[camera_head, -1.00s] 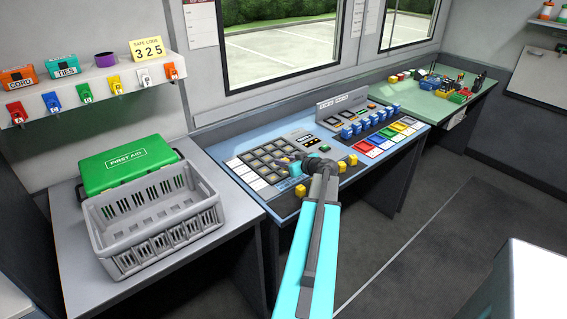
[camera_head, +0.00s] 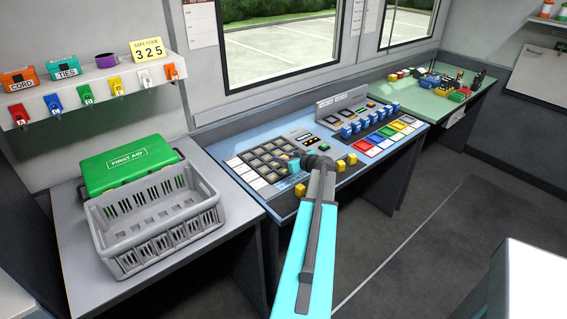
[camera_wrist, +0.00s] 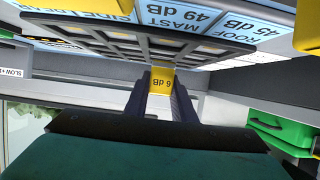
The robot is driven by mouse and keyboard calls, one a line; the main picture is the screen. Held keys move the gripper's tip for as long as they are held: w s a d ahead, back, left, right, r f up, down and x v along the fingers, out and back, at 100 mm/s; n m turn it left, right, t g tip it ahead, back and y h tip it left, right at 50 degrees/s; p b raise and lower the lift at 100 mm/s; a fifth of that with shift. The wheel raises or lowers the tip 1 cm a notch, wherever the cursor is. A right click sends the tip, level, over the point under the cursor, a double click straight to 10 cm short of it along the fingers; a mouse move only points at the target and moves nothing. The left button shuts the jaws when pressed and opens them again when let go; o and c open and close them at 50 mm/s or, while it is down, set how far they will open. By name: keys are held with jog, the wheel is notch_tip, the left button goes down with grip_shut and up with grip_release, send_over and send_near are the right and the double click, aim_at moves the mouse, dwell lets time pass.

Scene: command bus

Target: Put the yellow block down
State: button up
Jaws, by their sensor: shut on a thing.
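The yellow block (camera_wrist: 162,80), marked 6 dB, is between the two dark fingers of my gripper (camera_wrist: 163,92) in the wrist view, where its lettering appears upside down. My gripper is shut on it. A dark grid tray (camera_wrist: 120,38) with square cells shows close by the block; I cannot tell whether they touch. In the head view my gripper (camera_head: 292,164) is over the grid tray (camera_head: 264,157) on the blue desk, near its right side. The held block is not clear in that view.
Other yellow blocks (camera_head: 300,190) stand along the front of the blue desk (camera_head: 283,204), right of the grid. A grey crate (camera_head: 160,243) and a green first aid box (camera_head: 127,164) are on the left table.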

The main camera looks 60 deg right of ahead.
jog(key=shift+f+p, duration=0.5)
jog(key=shift+f, duration=0.75)
jog(key=shift+f+b, duration=0.2)
jog(key=shift+b, duration=0.15)
jog(key=o, duration=1.1)
jog(key=shift+c, duration=0.2)
jog(key=shift+r+p, duration=0.25)
jog(key=shift+p, duration=0.2)
jog(key=shift+b+v, duration=2)
jog(key=shift+v, duration=4)
jog(key=shift+s, duration=0.1)
